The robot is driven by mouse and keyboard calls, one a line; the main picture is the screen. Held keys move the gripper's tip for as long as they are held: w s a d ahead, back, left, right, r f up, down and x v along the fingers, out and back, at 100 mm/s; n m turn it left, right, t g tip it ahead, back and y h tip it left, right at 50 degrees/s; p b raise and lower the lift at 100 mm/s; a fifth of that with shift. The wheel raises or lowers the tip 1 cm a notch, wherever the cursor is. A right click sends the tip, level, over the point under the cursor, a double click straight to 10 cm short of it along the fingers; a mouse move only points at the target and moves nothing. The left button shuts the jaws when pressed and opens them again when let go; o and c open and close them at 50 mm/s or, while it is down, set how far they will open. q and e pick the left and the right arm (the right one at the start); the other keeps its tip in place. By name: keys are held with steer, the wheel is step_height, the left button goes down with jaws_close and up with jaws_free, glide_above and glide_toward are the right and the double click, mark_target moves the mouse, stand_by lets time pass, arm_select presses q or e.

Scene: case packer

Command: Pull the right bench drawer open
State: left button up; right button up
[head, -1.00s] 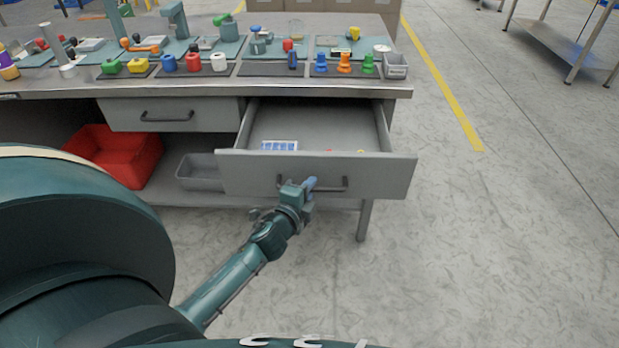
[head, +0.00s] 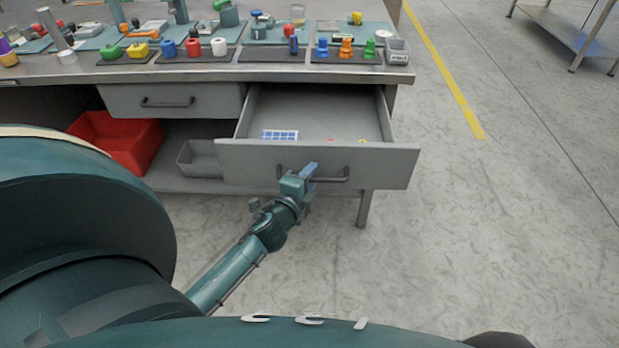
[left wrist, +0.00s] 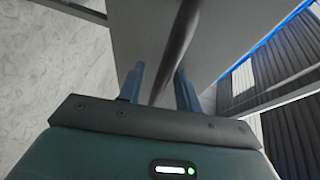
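The right bench drawer (head: 385,166) is grey and stands well out from the bench, its inside visible. Its dark bar handle (head: 335,180) is on the front panel. My left gripper (head: 303,178) is at the left part of this handle. In the left wrist view the handle (left wrist: 180,38) runs between my two blue fingers (left wrist: 160,86), with gaps showing beside it, so the gripper looks open around the bar. A blue-and-white item (head: 279,135) and small red and yellow bits lie in the drawer. My right gripper is not in view.
The left drawer (head: 200,101) is shut. A red bin (head: 125,150) and a grey bin (head: 199,160) sit on the shelf below. The benchtop (head: 300,73) carries several coloured parts. The floor at right (head: 480,230) is clear.

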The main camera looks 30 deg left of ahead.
arm_select(q)
steer(key=v, duration=1.3)
steer(key=shift+s, duration=0.1)
